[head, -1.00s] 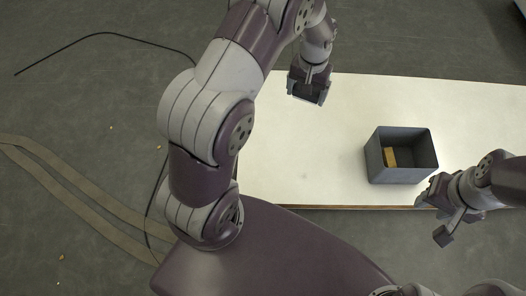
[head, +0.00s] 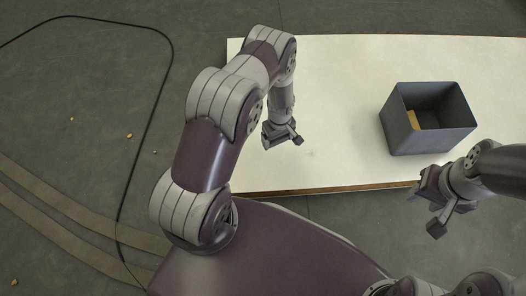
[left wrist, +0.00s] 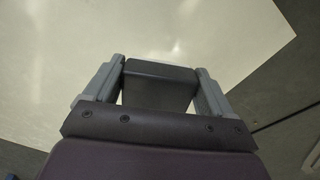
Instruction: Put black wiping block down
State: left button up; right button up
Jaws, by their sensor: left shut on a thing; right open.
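The black wiping block (left wrist: 160,86) sits between the two grey fingers of my left gripper in the left wrist view. My left gripper (head: 282,136) is shut on it, over the left part of the white table (head: 335,150) in the head view. The block is hard to make out from the head, and I cannot tell whether it touches the table top. My right gripper (head: 430,207) is open and empty, in front of the table's near edge at the right.
A dark grey open box (head: 403,137) stands on the table to the right, with a yellowish block (head: 412,119) inside. The table top between my left gripper and the box is clear. A black cable (head: 172,60) lies on the floor at the left.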

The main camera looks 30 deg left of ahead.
pick_arm(q)
jog(key=b, duration=0.2)
send_over(263, 151)
notch_tip(263, 151, down, 3)
jog(key=shift+d+f, duration=0.1)
jog(key=shift+d, duration=0.05)
notch_tip(263, 151, down, 4)
jog(key=b, duration=0.3)
jog(key=shift+r, duration=0.2)
jog(key=shift+c, duration=0.3)
jog(key=shift+f, duration=0.2)
jog(key=o, duration=0.8)
jog(key=shift+s, duration=0.1)
jog(key=shift+r, duration=0.1)
pick_arm(e)
notch_tip(263, 151, down, 6)
jog(key=shift+r, duration=0.1)
